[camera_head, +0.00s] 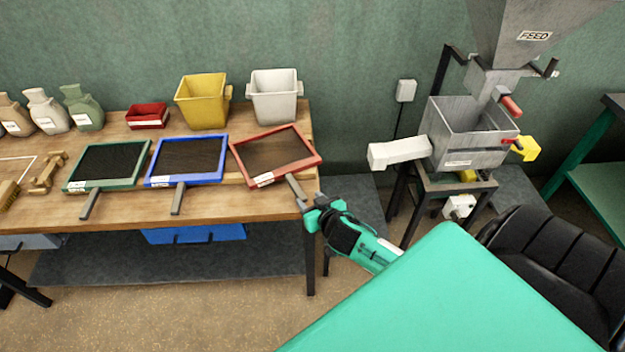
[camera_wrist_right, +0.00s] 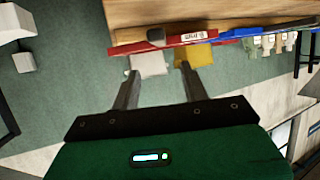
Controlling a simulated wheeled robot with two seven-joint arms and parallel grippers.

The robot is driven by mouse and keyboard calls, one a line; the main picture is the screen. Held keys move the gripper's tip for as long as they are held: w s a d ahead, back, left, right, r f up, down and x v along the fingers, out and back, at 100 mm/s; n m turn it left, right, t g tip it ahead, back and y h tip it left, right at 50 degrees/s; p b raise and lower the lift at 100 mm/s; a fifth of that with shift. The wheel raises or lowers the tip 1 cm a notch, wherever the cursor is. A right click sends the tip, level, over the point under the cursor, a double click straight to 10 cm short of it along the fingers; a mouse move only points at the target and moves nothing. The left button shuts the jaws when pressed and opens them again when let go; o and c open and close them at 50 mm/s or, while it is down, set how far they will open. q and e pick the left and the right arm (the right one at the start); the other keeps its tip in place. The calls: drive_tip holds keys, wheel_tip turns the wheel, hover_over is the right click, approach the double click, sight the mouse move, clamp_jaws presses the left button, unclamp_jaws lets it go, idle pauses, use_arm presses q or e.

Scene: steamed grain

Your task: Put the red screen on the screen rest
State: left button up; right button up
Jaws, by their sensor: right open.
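The red screen (camera_head: 308,157) has a red frame, dark mesh, a white label and a grey handle (camera_head: 294,187). It lies at the right end of the workbench, turned askew beside the blue screen. My right gripper (camera_head: 308,207) is at the bench's front right corner, close to the handle's end. In the right wrist view the open, empty fingers (camera_wrist_right: 160,75) point toward the grey handle end and the red frame (camera_wrist_right: 185,41). I cannot tell for sure which part is the screen rest. My left gripper is out of view.
The blue screen (camera_head: 222,163) and green screen (camera_head: 145,166) lie to the left on the workbench (camera_head: 240,204). A red bin (camera_head: 148,116), yellow bin (camera_head: 203,101) and white bin (camera_head: 275,96) stand behind. A grey hopper machine (camera_head: 468,142) stands on the right.

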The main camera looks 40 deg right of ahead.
drive_tip(key=shift+s+a+r, duration=0.1)
drive_tip(key=shift+s+r, duration=0.05)
drive_tip(key=shift+s, duration=0.25)
drive_tip(key=s+f+n+g, duration=0.15)
drive_tip(key=s+f, duration=0.35)
drive_tip(key=f, duration=0.5)
drive_tip(key=s+f+g, duration=0.3)
drive_tip(key=s+f, duration=0.2)
drive_tip(key=f, duration=0.5)
drive_tip(key=s+f+n+g, duration=0.15)
drive_tip(key=s+f, duration=0.35)
drive_tip(key=f, duration=0.6)
drive_tip(key=s+a+f+g, duration=0.2)
drive_tip(key=s+f, duration=0.3)
drive_tip(key=s, duration=0.5)
drive_tip(key=s+a+f+g+y, duration=0.1)
drive_tip(key=s+a+f, duration=0.3)
drive_tip(key=s, duration=0.6)
drive_tip(key=s+a+f+n+g+y, duration=0.1)
drive_tip(key=s+a+f+g, duration=0.2)
drive_tip(key=s+f, duration=0.5)
drive_tip(key=shift+s+a, duration=0.15)
drive_tip(key=shift+s, duration=0.85)
